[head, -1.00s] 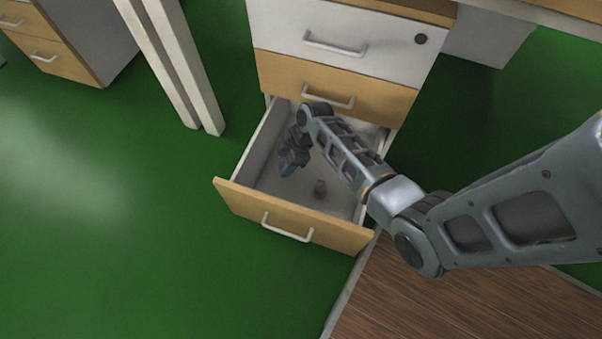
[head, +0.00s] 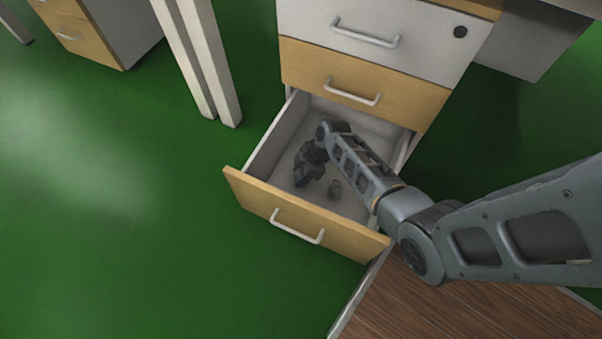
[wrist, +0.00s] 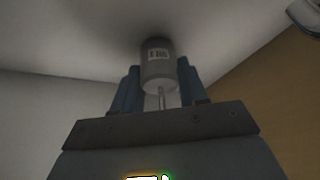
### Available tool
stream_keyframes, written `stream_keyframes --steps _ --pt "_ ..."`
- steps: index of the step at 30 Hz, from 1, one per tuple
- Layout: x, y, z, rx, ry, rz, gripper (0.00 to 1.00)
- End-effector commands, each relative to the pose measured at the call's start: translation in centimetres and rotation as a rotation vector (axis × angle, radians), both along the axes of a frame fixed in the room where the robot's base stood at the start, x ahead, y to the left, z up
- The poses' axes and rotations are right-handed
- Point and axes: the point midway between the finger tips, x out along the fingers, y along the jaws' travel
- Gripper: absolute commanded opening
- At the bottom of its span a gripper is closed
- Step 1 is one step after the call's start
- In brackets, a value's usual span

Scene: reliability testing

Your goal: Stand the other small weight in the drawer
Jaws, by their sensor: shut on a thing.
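My gripper (head: 301,178) is down inside the open drawer (head: 261,190), towards its left side. In the wrist view its blue fingers (wrist: 160,88) are shut on a small grey cylindrical weight (wrist: 157,60) with a pale label and a thin stem on the side towards my gripper. The weight's far end is close to a pale surface with a dark shadow on it; I cannot tell if they touch. In the head view my gripper hides this weight.
The drawer is the lowest of a cabinet (head: 370,85) with closed drawers above it. My forearm passes over the drawer's right side. The wooden drawer front (head: 290,208) bounds it at the near side. Pale table legs (head: 200,60) stand to the left.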

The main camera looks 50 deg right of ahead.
Motion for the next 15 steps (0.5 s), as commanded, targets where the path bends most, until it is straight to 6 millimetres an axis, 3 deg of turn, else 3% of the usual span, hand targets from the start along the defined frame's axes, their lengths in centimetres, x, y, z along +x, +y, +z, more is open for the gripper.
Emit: stream_keyframes --steps 2,3,10,15 --pt "0.06 -0.03 -0.14 0.001 -0.001 0.000 0.00" --pt "-0.02 0.01 -0.18 0.001 0.001 0.000 0.46" --pt "-0.01 0.00 -0.17 0.000 0.000 0.000 0.68" --pt "-0.01 0.00 -0.16 0.000 0.000 0.000 0.68"
